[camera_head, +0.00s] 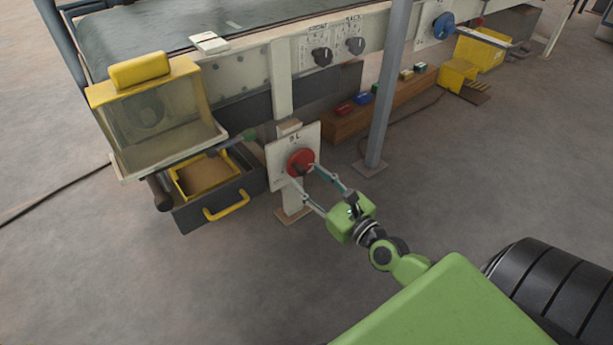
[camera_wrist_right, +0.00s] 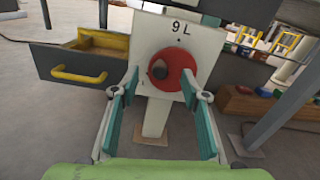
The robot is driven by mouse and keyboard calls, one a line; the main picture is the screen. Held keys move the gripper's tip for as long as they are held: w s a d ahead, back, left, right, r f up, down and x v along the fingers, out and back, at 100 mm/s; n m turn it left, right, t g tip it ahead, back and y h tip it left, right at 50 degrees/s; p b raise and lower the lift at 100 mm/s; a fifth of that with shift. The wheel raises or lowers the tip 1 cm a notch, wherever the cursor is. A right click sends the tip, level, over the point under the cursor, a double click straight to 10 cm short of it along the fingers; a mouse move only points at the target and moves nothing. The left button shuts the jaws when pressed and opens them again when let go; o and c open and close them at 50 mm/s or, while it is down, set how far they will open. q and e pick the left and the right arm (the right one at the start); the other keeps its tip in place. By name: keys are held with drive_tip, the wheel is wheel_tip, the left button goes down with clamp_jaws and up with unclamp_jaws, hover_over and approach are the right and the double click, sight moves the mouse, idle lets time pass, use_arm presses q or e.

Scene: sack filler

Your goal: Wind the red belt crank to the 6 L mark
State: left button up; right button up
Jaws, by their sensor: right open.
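The red belt crank (camera_head: 301,162) is a round red disc on an upright white panel (camera_head: 281,173) on a post below the machine. In the right wrist view the red disc (camera_wrist_right: 174,73) carries a dark round knob (camera_wrist_right: 158,69) at its left, and "9 L" is printed above it with a small dark dot between. My right gripper (camera_head: 303,178) is open in front of the disc, its fingers (camera_wrist_right: 163,98) spread to either side with the knob between them and apart from it. Whether the fingertips touch the disc is unclear. My left gripper is out of view.
Left of the panel a drawer with a yellow handle (camera_head: 227,206) stands open under a clear-fronted hopper (camera_head: 155,114). A grey post (camera_head: 386,95) rises to the right. A wooden beam (camera_head: 349,125) with coloured blocks lies behind. The floor in front is clear.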

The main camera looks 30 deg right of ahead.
drive_tip(key=shift+s+d+b, duration=0.15)
drive_tip(key=shift+s+b, duration=0.25)
drive_tip(key=shift+s, duration=1.65)
